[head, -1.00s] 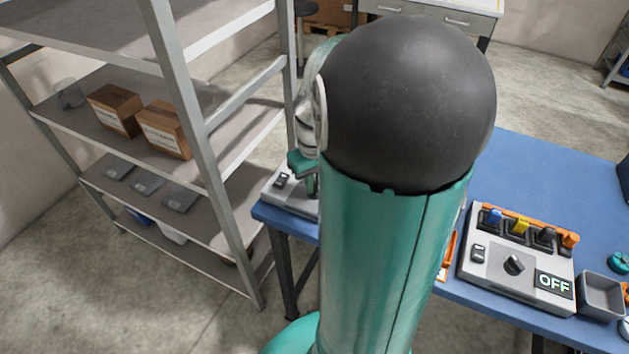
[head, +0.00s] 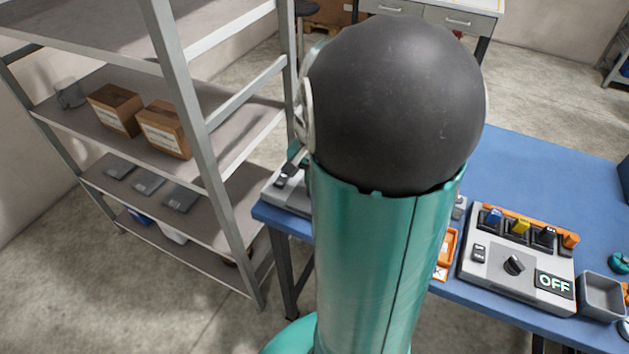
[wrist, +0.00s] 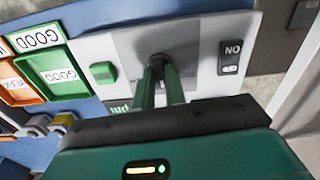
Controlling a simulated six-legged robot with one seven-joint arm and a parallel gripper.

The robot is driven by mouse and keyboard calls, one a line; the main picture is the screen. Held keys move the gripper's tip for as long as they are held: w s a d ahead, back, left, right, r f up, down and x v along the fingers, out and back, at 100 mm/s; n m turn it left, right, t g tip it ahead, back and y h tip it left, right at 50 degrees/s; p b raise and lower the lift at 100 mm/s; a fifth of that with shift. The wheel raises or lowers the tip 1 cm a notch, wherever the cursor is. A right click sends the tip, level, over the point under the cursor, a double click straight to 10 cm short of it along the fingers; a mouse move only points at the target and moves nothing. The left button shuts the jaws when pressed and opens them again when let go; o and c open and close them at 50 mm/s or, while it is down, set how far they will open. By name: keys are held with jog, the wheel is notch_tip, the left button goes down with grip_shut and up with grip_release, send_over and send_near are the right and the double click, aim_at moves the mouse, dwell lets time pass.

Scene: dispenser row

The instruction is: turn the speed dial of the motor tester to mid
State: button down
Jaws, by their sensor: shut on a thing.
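The tester under my gripper is a light grey box (wrist: 95,47) with a dark dial (wrist: 157,62), a green square button (wrist: 103,72) and a black rocker switch (wrist: 230,57). In the head view only its left part (head: 284,199) shows at the table's left end. My gripper (wrist: 165,84) is over the panel in the wrist view, its two green fingers shut on the dial. A green readout (wrist: 118,106) shows upside down and seems to read "mid"; my gripper partly covers it. In the head view my arm hides the gripper and the dial.
A green "GOOD" tray (wrist: 60,76) and an orange tray (wrist: 18,85) lie beside the box. Another grey box (head: 500,279) with a knob and an "OFF" readout stands on the blue table (head: 505,165) at right, beside a grey bin (head: 602,296). Metal shelving (head: 190,75) stands left.

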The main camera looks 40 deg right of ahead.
jog(key=m, duration=0.4)
jog(key=shift+m, duration=0.4)
dwell(0.4)
jog(key=c, duration=1.4)
grip_release()
jog(key=shift+c, duration=0.2)
notch_tip(320, 180, up, 14)
